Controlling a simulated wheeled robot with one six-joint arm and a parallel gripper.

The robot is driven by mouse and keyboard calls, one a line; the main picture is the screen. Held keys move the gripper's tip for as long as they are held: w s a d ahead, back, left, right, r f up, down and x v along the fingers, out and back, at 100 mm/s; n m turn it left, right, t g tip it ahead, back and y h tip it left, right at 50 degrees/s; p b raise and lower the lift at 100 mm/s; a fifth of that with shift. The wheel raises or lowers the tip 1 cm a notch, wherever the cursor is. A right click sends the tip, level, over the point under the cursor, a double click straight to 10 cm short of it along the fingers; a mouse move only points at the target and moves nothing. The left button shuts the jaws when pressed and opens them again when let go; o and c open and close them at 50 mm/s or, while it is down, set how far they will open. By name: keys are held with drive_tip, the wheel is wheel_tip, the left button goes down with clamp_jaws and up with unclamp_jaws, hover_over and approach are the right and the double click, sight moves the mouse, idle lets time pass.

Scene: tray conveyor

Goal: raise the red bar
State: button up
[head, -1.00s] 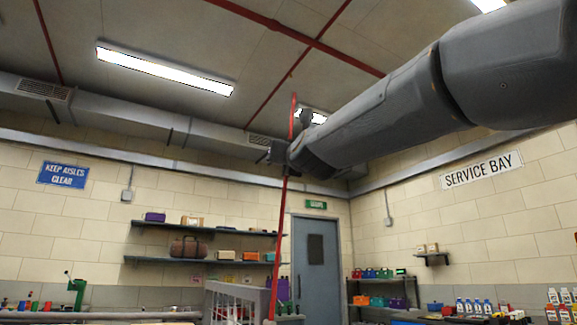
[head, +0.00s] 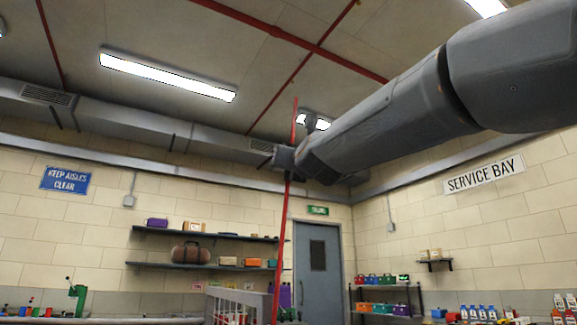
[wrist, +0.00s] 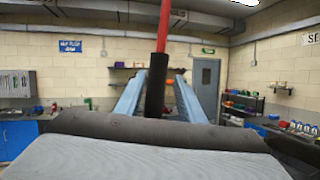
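The long thin red bar (head: 279,236) stands nearly upright, slightly tilted, in the head view. Its top rises past my gripper toward the ceiling, and its lower part runs down to the bottom edge. My gripper (head: 284,158) is high up, at the bar's upper part. In the wrist view the red bar (wrist: 164,25) ends in a black sleeve (wrist: 156,85) that stands between the two blue-grey fingers of my gripper (wrist: 161,75). The fingers look spread, with a visible gap on the sleeve's right side. Any contact on the left side is unclear.
A grey railing (head: 236,302) stands by the bar's lower part. Behind are wall shelves (head: 205,266) with boxes and a bag, a blue-grey door (head: 317,270), and a rack of bins (head: 384,296) on the right. The ceiling with red pipes is above my gripper.

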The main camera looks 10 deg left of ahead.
drive_tip(key=b, duration=0.2)
hover_over(287, 193)
drive_tip(key=s+d, duration=0.2)
drive_tip(key=d, duration=0.1)
wheel_tip(287, 193, down, 3)
drive_tip(key=shift+w+a+r, duration=0.15)
